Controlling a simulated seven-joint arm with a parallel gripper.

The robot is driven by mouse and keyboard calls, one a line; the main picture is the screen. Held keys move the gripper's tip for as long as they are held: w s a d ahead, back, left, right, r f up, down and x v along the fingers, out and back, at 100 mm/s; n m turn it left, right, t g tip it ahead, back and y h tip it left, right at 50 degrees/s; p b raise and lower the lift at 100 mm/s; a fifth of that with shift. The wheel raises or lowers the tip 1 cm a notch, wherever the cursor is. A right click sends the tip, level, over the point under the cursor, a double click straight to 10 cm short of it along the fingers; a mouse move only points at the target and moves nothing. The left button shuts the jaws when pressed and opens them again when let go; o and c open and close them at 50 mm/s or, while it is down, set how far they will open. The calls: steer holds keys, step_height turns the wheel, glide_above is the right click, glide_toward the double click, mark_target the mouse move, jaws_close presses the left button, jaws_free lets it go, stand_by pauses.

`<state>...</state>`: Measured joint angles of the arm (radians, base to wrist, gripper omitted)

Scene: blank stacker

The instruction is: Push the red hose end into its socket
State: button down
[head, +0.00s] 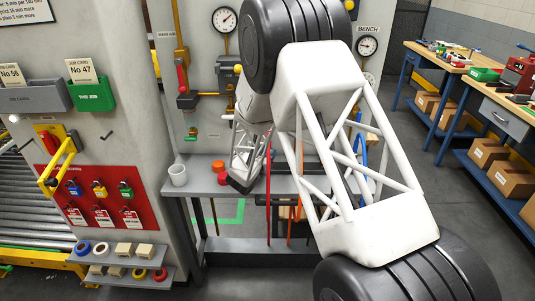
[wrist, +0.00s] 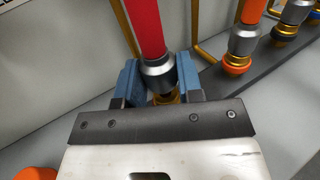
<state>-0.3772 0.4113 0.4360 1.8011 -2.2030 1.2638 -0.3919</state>
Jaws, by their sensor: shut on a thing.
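The red hose end shows in the wrist view as a red hose (wrist: 145,28) with a silver collar (wrist: 158,75). My gripper (wrist: 160,88) has its blue jaws shut on either side of the collar. A brass part (wrist: 166,98) shows just below the collar between the jaws; I cannot tell whether it is the hose's tip or a socket. In the head view my arm reaches down to the grey shelf (head: 205,186), and the gripper's tips and the held end are hidden there. I cannot make out the red hose's socket in either view.
A white mug (head: 178,175) and an orange cap (head: 218,166) stand on the shelf's left.

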steer(key=shift+s+d+f, duration=0.1)
steer(key=shift+s+f, duration=0.05)
steer(key=shift+f, duration=0.85)
steer(key=shift+s+f, duration=0.1)
steer(key=shift+f, duration=0.85)
stand_by(1.9)
steer(key=c, duration=0.7)
jaws_free()
steer(key=shift+c, duration=0.2)
steer(key=shift+o, duration=0.3)
steer(key=shift+d+f, duration=0.1)
steer(key=shift+d, duration=0.15)
steer(key=shift+c, duration=0.2)
steer(key=shift+s+a, duration=0.2)
steer(key=shift+s, duration=0.15)
steer(key=shift+c, duration=0.4)
steer(key=shift+o, duration=0.6)
steer(key=s+a, duration=0.1)
steer(key=s+a+r, duration=0.1)
steer(key=s+a, duration=0.1)
steer(key=s+a+r, duration=0.1)
steer(key=s, duration=0.1)
steer(key=shift+s+a+r, duration=0.15)
steer(key=shift+s+r, duration=0.05)
